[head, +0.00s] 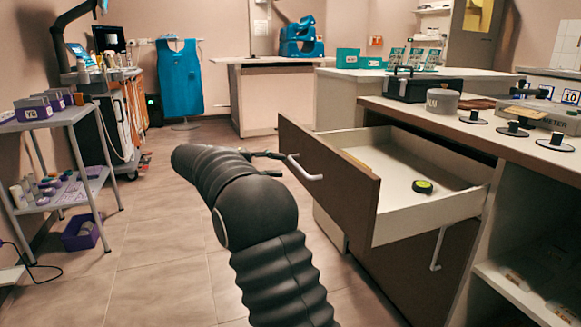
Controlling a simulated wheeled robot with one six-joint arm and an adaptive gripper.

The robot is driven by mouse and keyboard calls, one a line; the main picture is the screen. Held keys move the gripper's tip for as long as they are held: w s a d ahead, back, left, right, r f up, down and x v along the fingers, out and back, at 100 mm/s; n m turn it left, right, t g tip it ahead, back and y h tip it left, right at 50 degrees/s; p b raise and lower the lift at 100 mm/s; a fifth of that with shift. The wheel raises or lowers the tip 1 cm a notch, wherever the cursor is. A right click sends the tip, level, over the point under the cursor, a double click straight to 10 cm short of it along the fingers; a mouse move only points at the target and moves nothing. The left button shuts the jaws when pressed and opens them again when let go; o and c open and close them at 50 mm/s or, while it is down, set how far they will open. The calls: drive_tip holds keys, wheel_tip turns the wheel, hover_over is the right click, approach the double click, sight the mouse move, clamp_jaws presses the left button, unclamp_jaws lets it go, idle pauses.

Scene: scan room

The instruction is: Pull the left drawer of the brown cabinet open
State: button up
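The brown cabinet stands at the right in the head view, and its upper drawer (330,180) is pulled well out. The drawer has a brown front, white sides and a pale handle (305,168). A small black and yellow round object (422,187) lies inside it. A lower brown front (420,275) with its own handle (437,250) sits below and looks shut. My gripper (276,155) is at the left of the drawer handle, close to it. Its fingers are small and partly hidden behind my arm, so I cannot tell whether they touch or grip the handle.
The countertop (400,108) holds a black case (422,86), a grey round container (442,100) and several small dark stands. A grey trolley (70,115) stands at the left. Open shelves (530,290) are at the lower right. The tiled floor (160,250) left of my arm is clear.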

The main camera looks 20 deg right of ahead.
drive_tip(key=shift+v, duration=2.65)
